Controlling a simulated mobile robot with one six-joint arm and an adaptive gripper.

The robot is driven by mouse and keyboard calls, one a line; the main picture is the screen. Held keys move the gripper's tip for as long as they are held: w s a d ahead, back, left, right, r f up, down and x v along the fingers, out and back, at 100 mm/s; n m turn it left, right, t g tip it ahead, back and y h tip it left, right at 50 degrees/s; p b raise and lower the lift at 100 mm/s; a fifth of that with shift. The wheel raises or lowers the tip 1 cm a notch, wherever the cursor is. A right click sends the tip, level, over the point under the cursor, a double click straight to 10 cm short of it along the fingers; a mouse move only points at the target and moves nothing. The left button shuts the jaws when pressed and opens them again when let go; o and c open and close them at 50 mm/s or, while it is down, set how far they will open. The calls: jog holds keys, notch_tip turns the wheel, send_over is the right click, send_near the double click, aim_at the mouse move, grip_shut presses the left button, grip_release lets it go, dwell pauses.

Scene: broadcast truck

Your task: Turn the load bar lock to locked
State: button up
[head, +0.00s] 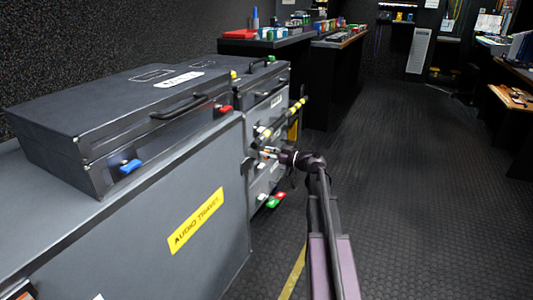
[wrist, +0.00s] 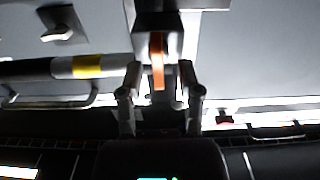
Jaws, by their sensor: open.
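The load bar (head: 283,119), black with yellow bands, runs along the front of the grey cases in the head view. Its banded tube (wrist: 40,69) enters from the left in the wrist view and meets a dark block (wrist: 158,20). An orange lever (wrist: 157,62), which looks like the lock, hangs from this block, pointing down in the wrist picture. My gripper (wrist: 160,72) is open, with one finger on each side of the lever. I cannot tell whether either finger touches it. In the head view my gripper (head: 270,154) is small beside the cases and partly hard to make out.
A large grey case (head: 140,235) with a yellow label fills the near left, with a flatter dark case (head: 110,110) on top. Green and red pieces (head: 275,201) show low beside the cases. The dark floor (head: 430,200) to the right is clear.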

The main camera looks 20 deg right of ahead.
grip_shut()
jog(key=shift+a, duration=0.1)
